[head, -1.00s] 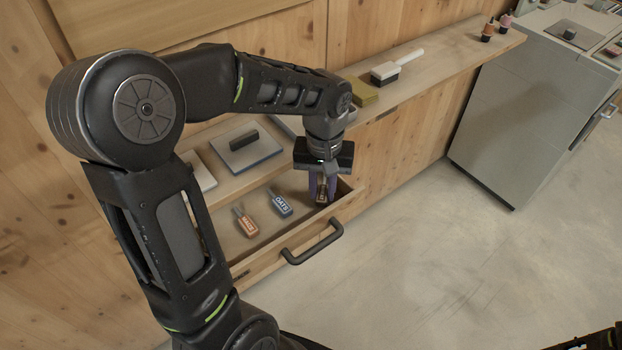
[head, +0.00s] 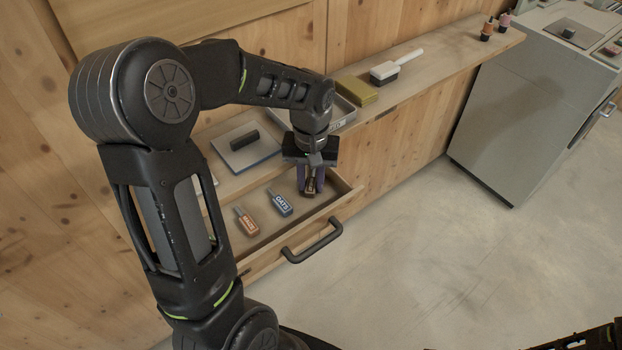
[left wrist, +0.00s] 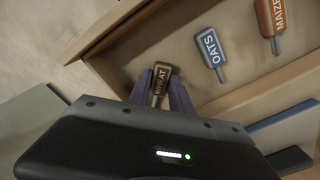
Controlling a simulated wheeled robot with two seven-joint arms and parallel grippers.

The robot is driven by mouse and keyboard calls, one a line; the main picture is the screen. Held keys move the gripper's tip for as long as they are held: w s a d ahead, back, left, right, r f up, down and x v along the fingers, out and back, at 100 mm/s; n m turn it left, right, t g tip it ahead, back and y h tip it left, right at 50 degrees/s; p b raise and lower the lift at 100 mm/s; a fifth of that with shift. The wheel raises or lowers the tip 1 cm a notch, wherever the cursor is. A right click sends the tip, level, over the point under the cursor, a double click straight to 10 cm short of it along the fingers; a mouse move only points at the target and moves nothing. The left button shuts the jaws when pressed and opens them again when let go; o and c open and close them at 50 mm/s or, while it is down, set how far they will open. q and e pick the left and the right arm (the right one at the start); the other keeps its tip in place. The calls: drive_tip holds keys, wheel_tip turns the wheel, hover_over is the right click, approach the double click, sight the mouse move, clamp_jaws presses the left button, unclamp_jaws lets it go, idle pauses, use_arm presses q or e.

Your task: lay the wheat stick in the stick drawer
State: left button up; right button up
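The stick drawer (head: 262,266) is pulled open below the shelf, with its dark handle (head: 312,242) at the front. My left gripper (head: 311,184) points down at the right part of the drawer. It is shut on the dark brown wheat stick (left wrist: 160,82), whose WHEAT label shows between the purple fingers in the left wrist view. I cannot tell whether the stick touches the drawer floor. The blue oats stick (head: 280,203) and the orange maize stick (head: 246,222) lie apart to the left in the drawer. My right gripper cannot be made out.
On the shelf above are a grey-blue plate with a dark handle (head: 244,142), a grey tray (head: 340,112), a yellow block (head: 356,91) and a white-handled brush (head: 396,66). Small bottles stand at the far end. A grey cabinet (head: 530,105) stands right.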

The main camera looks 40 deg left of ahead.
sight(311, 185)
use_arm(q)
drive_tip(key=shift+o, duration=0.5)
drive_tip(key=shift+r, duration=0.55)
wheel_tip(311, 185, up, 11)
drive_tip(key=shift+r, duration=0.15)
